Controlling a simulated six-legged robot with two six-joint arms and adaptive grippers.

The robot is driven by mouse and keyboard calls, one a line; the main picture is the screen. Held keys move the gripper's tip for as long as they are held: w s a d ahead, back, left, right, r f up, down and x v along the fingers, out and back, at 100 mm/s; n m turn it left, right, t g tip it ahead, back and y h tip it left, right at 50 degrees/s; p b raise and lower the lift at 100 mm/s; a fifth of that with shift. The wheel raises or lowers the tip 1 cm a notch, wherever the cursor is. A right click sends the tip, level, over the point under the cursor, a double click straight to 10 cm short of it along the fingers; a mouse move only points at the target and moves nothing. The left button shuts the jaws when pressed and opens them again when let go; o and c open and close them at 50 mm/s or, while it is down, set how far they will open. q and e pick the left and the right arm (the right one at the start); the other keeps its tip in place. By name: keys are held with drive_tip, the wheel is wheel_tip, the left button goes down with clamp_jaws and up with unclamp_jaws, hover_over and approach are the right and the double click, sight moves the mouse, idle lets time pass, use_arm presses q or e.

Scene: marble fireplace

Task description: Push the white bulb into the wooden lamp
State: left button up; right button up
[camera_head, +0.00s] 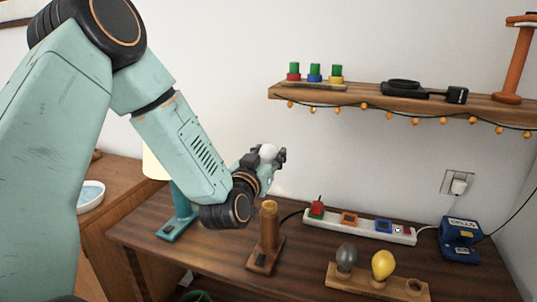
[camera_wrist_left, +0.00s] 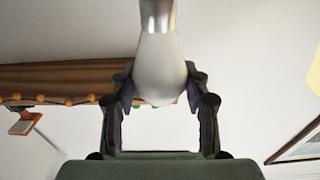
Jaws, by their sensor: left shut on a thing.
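My left gripper (camera_head: 268,158) is shut on the white bulb (camera_head: 268,151) and holds it in the air above the desk, behind and above the wooden lamp. In the left wrist view the white bulb (camera_wrist_left: 160,68) sits between the fingers of the gripper (camera_wrist_left: 160,105), its metal base toward the top of the picture. The wooden lamp (camera_head: 267,232) stands upright on the desk, with a lighter cylindrical top and a flat foot. The bulb is apart from the lamp. My right gripper is not in view.
A wooden holder (camera_head: 378,284) with a grey bulb (camera_head: 346,257) and a yellow bulb (camera_head: 383,264) lies at the front right. A power strip (camera_head: 360,226) and a blue box (camera_head: 461,240) are behind it. A teal lamp (camera_head: 177,212) stands left. A shelf (camera_head: 400,98) hangs above.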

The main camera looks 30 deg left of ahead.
use_arm(q)
drive_tip(key=shift+a+f, duration=0.25)
drive_tip(key=shift+a, duration=0.35)
drive_tip(key=shift+w+d+r, duration=0.1)
drive_tip(key=shift+d, duration=0.45)
drive_tip(key=shift+w+d+r, duration=0.1)
drive_tip(key=shift+d, duration=0.45)
drive_tip(key=shift+s+a+f, duration=0.2)
drive_tip(key=shift+a+f, duration=0.25)
drive_tip(key=shift+a, duration=0.25)
drive_tip(key=shift+a+f+b, duration=0.15)
drive_tip(key=shift+f+b, duration=0.2)
drive_tip(key=shift+b, duration=0.1)
drive_tip(key=shift+w+d+f+b, duration=0.2)
drive_tip(key=shift+d+f+b, duration=0.55)
drive_tip(key=shift+f+b, duration=0.15)
drive_tip(key=shift+f, duration=0.35)
drive_tip(key=shift+s+a+f+b, duration=0.1)
drive_tip(key=shift+a+f+b, duration=0.2)
drive_tip(key=shift+f+b, duration=0.15)
drive_tip(key=shift+s+a+f+b, duration=0.1)
drive_tip(key=shift+a+f+b, duration=0.2)
drive_tip(key=shift+f, duration=0.2)
drive_tip(key=shift+w+d, duration=0.2)
drive_tip(key=shift+d, duration=0.35)
drive_tip(key=shift+a, duration=0.1)
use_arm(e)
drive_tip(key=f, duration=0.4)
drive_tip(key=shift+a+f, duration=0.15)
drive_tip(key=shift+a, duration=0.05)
